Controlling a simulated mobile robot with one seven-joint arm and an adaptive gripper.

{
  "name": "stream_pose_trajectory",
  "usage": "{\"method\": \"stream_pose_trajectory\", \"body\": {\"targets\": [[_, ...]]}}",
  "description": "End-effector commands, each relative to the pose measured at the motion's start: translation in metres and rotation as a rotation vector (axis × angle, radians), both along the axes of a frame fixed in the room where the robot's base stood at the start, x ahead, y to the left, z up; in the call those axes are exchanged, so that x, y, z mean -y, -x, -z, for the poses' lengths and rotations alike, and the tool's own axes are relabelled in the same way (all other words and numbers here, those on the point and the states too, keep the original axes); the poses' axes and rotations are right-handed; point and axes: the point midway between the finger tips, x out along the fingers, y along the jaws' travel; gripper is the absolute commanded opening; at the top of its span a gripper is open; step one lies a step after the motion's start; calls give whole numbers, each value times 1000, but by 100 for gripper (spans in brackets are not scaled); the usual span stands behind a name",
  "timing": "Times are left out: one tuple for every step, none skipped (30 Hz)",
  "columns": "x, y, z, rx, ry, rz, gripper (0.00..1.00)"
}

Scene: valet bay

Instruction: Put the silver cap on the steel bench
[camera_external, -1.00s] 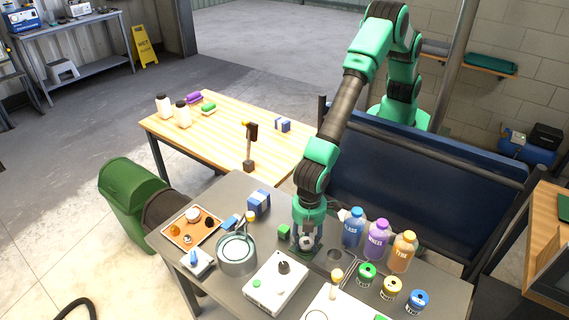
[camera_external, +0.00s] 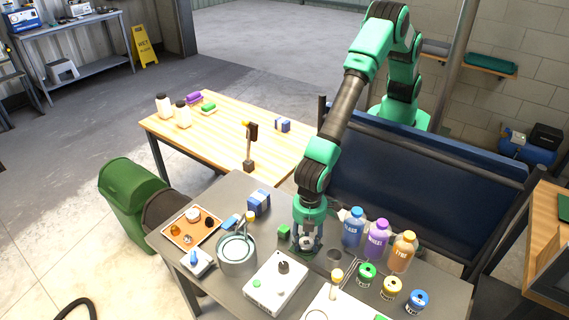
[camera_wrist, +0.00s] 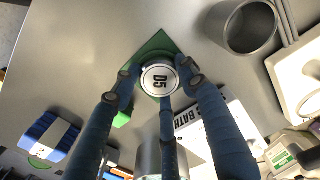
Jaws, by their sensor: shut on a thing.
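My gripper (camera_external: 308,244) is shut on a round silver cap (camera_external: 306,242) over the grey steel bench (camera_external: 230,195). In the wrist view, my gripper (camera_wrist: 160,82) has its fingers around the cap (camera_wrist: 160,79), whose pale face reads D5. A green square (camera_wrist: 153,47) lies under or just behind the cap. I cannot tell whether the cap touches it. The bare bench top (camera_wrist: 90,50) shows to its left.
A brown tray (camera_external: 172,238) of small items, a metal pot (camera_external: 237,268) and a white device (camera_external: 262,288) stand left and in front. Bottles, including a blue one (camera_external: 353,228), and small cans stand right. A steel cup (camera_wrist: 247,27) is close by.

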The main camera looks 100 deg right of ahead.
Motion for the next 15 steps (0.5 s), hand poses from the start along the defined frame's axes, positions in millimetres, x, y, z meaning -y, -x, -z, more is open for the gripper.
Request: {"method": "stream_pose_trajectory", "body": {"targets": [[6,6,20,-13,13,0,13],[6,6,20,-13,13,0,13],[6,6,20,-13,13,0,50],[6,6,20,-13,13,0,56],[6,6,20,-13,13,0,62],[7,6,20,-14,14,0,64],[7,7,20,-14,14,0,64],[7,6,20,-15,15,0,64],[7,7,19,-15,15,0,64],[7,7,19,-15,15,0,64],[7,7,19,-16,16,0,64],[7,6,18,-16,16,0,64],[7,6,18,-16,16,0,64],[7,6,18,-16,16,0,64],[8,6,17,-16,16,0,64]]}}
